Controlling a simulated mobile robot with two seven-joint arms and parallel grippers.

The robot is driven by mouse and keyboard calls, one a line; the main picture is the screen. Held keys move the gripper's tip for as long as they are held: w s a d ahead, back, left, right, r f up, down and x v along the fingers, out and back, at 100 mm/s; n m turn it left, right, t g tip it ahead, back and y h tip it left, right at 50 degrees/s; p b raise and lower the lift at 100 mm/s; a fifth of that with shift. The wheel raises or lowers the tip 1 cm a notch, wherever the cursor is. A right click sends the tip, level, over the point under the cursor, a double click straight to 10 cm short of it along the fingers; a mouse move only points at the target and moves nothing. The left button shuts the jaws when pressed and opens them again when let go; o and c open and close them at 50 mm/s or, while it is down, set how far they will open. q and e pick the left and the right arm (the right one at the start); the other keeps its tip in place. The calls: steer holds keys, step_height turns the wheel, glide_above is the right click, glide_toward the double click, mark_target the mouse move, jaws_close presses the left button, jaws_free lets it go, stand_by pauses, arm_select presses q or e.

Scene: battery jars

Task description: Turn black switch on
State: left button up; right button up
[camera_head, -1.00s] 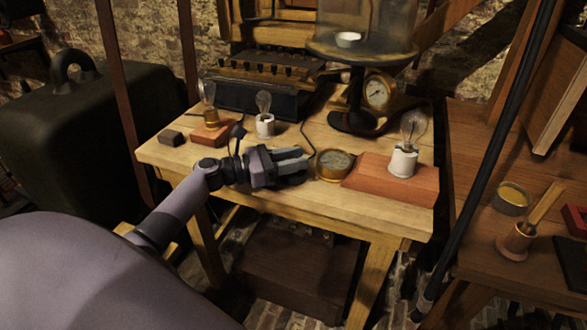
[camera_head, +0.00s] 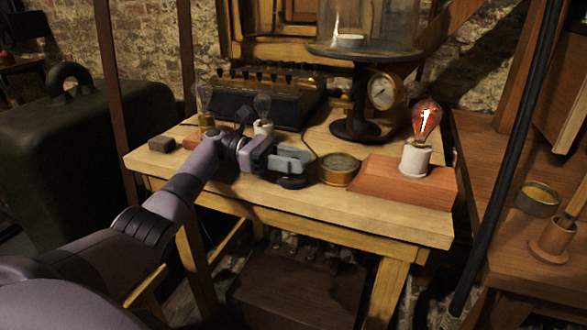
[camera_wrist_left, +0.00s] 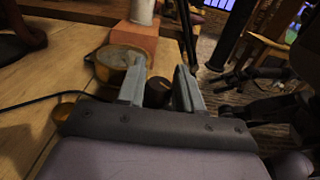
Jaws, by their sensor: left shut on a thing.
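My left gripper (camera_head: 295,160) reaches over the wooden table from the left, beside the brass gauge. In the left wrist view its two fingers (camera_wrist_left: 160,84) stand on either side of a dark round knob, the black switch (camera_wrist_left: 158,93), and are shut on it. In the head view the dark base of the switch (camera_head: 292,183) shows just below the fingers; the rest is hidden. The bulb (camera_head: 426,122) in a white socket on the red block glows orange-red.
A round brass gauge (camera_head: 338,169) sits right of my gripper, next to the red block (camera_head: 390,183). Two unlit bulbs (camera_head: 263,106) stand behind my left wrist. A glass-jar stand (camera_head: 355,105) is at the back. The table's front strip (camera_head: 330,215) is clear.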

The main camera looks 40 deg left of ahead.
steer(key=shift+a+f, duration=0.1)
steer(key=shift+f, duration=0.15)
stand_by(0.3)
arm_select(q)
steer(key=o, duration=0.9)
arm_select(e)
steer(key=shift+s, duration=0.1)
arm_select(q)
steer(key=b+v, duration=0.1)
steer(key=v, duration=0.4)
steer(key=shift+a+b, duration=0.3)
steer(key=shift+b, duration=0.1)
steer(key=shift+s+a+b, duration=0.15)
steer(key=shift+a+b, duration=0.2)
steer(key=shift+a, duration=0.4)
arm_select(e)
steer(key=shift+w+a+r+t, duration=0.35)
steer(key=shift+w+a, duration=0.25)
steer(key=shift+a, duration=0.2)
steer(key=shift+s+d+f, duration=0.1)
